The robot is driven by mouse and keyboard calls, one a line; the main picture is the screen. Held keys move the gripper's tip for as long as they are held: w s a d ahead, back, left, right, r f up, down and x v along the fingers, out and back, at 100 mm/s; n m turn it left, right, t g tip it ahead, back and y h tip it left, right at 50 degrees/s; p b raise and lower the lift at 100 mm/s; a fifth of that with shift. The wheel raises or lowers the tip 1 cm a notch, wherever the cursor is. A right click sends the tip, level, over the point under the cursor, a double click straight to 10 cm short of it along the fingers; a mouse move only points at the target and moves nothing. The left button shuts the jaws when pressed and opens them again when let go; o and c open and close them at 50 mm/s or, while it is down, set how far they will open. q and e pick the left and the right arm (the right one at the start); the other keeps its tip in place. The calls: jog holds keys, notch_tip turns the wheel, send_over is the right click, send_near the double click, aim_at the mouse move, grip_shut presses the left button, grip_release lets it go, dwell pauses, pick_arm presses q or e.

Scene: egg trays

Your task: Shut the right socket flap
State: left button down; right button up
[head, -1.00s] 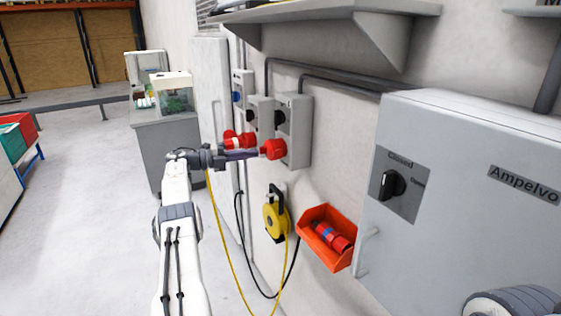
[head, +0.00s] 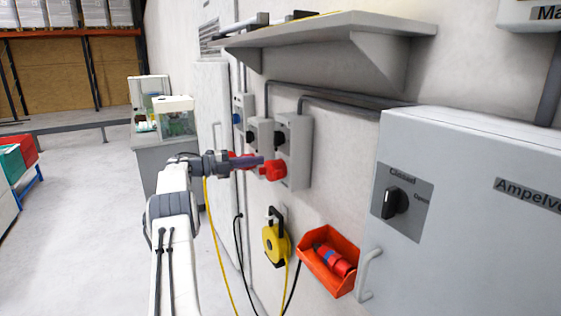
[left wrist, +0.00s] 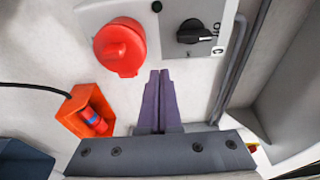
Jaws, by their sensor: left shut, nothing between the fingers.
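The right socket (head: 298,150) is a grey wall box with a black rotary switch and a red round outlet. Its red flap (head: 275,171) shows low on the box. In the left wrist view the flap (left wrist: 120,47) is a round red lid over the outlet's face; I cannot tell whether it is fully seated. My left gripper (head: 260,160) is shut and empty, at the flap's upper left in the head view. In the left wrist view its purple fingertips (left wrist: 160,73) are beside the lid, apart from it in the picture. My right gripper is out of view.
Another grey socket box (head: 259,133) is left of it, its red outlet partly behind my gripper. A shelf (head: 330,35) overhangs; a large grey cabinet (head: 455,180) stands right.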

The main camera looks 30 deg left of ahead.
pick_arm(q)
jog(key=d+r+b, duration=0.5)
jog(key=d+b, duration=0.2)
jog(key=d, duration=0.2)
jog(key=shift+d+r, duration=0.2)
jog(key=shift+r, duration=0.15)
